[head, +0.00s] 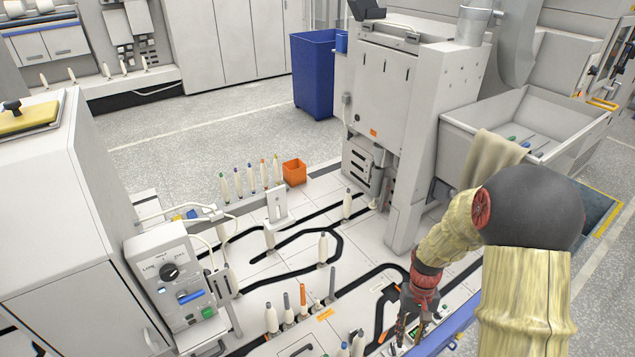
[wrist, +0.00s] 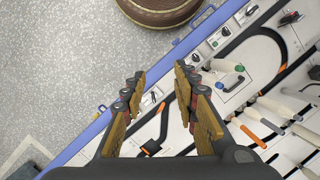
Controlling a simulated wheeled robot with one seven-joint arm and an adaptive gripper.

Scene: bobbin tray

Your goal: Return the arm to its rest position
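My gripper (head: 412,326) hangs at the front right of the white work surface (head: 362,277) in the head view, pointing down near the blue front edge. In the wrist view its two fingers are spread apart (wrist: 160,88) with nothing between them, over the blue edge rail (wrist: 100,122) and the tracks beside it. My arm is bent, reaching down from the right side of the head view. Part of the fingers is small and dark in the head view.
A row of bobbins (head: 239,186) stands at the back beside an orange box (head: 294,172). More bobbins stand at the front left of the gripper. A control box (head: 177,279) stands left, a tall machine (head: 384,90) behind, and a grey trough (head: 490,122) at right.

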